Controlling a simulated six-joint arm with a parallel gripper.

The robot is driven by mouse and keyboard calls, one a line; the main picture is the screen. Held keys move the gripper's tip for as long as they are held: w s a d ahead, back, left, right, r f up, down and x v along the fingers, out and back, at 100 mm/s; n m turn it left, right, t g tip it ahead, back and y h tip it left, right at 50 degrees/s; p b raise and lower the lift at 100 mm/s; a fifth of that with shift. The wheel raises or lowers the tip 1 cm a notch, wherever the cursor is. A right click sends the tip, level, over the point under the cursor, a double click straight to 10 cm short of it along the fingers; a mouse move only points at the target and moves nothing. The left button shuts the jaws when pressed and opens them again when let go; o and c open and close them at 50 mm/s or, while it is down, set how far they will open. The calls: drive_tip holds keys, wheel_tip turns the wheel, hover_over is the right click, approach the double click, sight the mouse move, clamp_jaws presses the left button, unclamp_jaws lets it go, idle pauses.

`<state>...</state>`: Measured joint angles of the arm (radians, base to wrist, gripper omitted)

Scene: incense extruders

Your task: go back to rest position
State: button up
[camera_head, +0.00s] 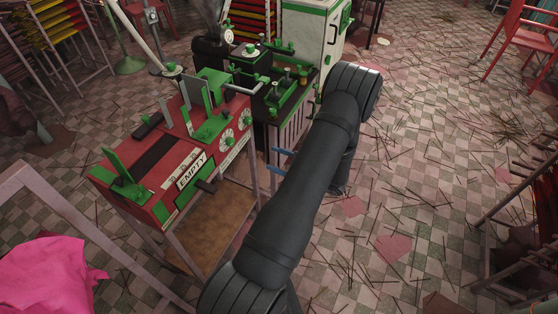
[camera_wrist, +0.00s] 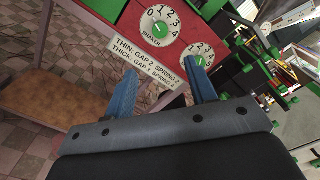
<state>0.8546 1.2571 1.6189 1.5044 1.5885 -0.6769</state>
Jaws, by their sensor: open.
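My gripper is open and empty; its two blue fingers (camera_wrist: 162,88) stand apart in the wrist view. In the head view the blue fingertips (camera_head: 282,160) show just left of my dark arm, at the right side of the red and green machine. The red machine (camera_head: 165,185) carries an "EMPTY" sign (camera_head: 191,170) and white dials (camera_head: 226,137). In the wrist view a dial marked "SHAKER" (camera_wrist: 160,32) and a label about thin and thick gap and spring settings (camera_wrist: 145,62) lie beyond the fingers. Whether the fingers touch the machine cannot be told.
A dark machine with green parts (camera_head: 285,98) stands behind the red one, with a white cabinet (camera_head: 312,40) farther back. Pink cloth (camera_head: 45,275) lies at lower left.

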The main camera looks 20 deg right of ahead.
sight(233, 143)
drive_tip(key=shift+s+d, duration=0.25)
idle(0.4)
drive_tip(key=x, duration=1.7)
drive_tip(key=shift+w+a+f, duration=0.1)
drive_tip(key=shift+w+a, duration=0.05)
drive_tip(key=shift+w, duration=0.05)
drive_tip(key=shift+a, duration=0.15)
drive_tip(key=shift+m, duration=0.5)
drive_tip(key=m, duration=1.3)
idle(1.5)
